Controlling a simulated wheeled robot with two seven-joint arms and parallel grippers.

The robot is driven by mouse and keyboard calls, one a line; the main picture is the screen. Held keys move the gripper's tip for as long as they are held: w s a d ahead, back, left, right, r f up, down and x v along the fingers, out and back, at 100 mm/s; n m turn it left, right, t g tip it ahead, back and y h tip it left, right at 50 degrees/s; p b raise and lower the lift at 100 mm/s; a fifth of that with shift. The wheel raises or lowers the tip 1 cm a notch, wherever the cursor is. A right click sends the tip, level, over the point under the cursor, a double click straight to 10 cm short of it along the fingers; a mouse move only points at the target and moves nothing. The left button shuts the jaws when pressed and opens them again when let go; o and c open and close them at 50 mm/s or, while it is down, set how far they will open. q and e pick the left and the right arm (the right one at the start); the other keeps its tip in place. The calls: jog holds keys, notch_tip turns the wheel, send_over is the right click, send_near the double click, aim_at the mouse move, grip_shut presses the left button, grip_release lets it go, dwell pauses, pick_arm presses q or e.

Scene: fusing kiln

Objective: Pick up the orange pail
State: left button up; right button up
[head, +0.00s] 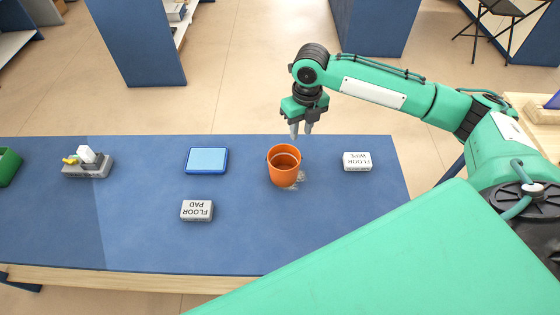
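The orange pail (284,170) stands upright on the blue table, right of its middle. My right gripper (301,132) is above and beyond the pail, near the table's far edge, with its fingers pointing down. A narrow gap shows between the two fingertips, and nothing is seen held there. The fingers look apart from the pail. My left gripper is not in the picture.
On the blue table (130,230) are a white "FLOOR WIPE" block (357,161), a white "FLOOR PAD" block (197,210), a light blue tray (207,160), a grey holder (88,166) and a green bin (8,165). My green body covers the lower right.

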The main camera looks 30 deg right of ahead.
aim_at(297, 159)
jog(key=f, duration=0.8)
jog(key=a+f, duration=0.1)
jog(key=f, duration=0.3)
jog(key=shift+s+f, duration=0.15)
jog(key=shift+s, duration=0.15)
grip_shut()
